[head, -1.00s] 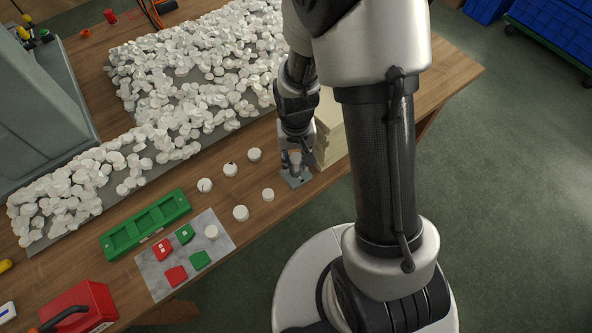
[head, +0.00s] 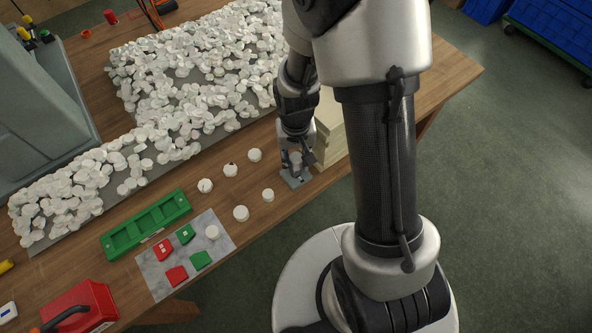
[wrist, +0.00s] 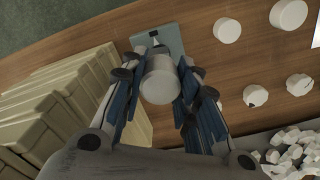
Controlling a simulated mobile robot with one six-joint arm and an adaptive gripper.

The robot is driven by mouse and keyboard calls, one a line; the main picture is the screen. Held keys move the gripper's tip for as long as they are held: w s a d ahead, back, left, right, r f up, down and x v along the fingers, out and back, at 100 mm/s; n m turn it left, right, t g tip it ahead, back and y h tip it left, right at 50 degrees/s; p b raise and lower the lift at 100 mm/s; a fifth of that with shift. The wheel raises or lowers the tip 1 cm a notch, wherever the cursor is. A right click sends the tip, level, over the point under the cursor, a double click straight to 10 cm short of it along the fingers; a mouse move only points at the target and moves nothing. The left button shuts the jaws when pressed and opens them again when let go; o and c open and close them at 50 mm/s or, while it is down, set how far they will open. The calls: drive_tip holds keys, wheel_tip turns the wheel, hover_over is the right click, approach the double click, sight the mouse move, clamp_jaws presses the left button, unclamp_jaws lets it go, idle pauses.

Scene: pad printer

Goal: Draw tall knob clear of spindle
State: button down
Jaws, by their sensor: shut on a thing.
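The tall knob (wrist: 160,82) is a white cylinder between the blue-padded fingers of my gripper (wrist: 158,88) in the wrist view. My gripper is shut on its sides. The grey base plate (wrist: 172,38) lies on the table beyond the knob, with a small dark and pale fitting on it. In the head view my gripper (head: 295,162) points down over the same plate (head: 296,181) near the table's front edge. I cannot tell whether the spindle is inside the knob or just below it.
Cream boxes (wrist: 58,110) stand close beside my gripper. Several loose white knobs (head: 241,213) lie on the table to the left. A green tray (head: 146,226) and a grey sheet (head: 158,287) with red and green pieces lie farther left. A large heap of white knobs (head: 190,80) covers the back.

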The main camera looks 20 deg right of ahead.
drive_tip(key=shift+r+p, duration=0.55)
drive_tip(key=shift+r, duration=0.15)
drive_tip(key=shift+r+p, duration=2)
drive_tip(key=shift+r, duration=0.5)
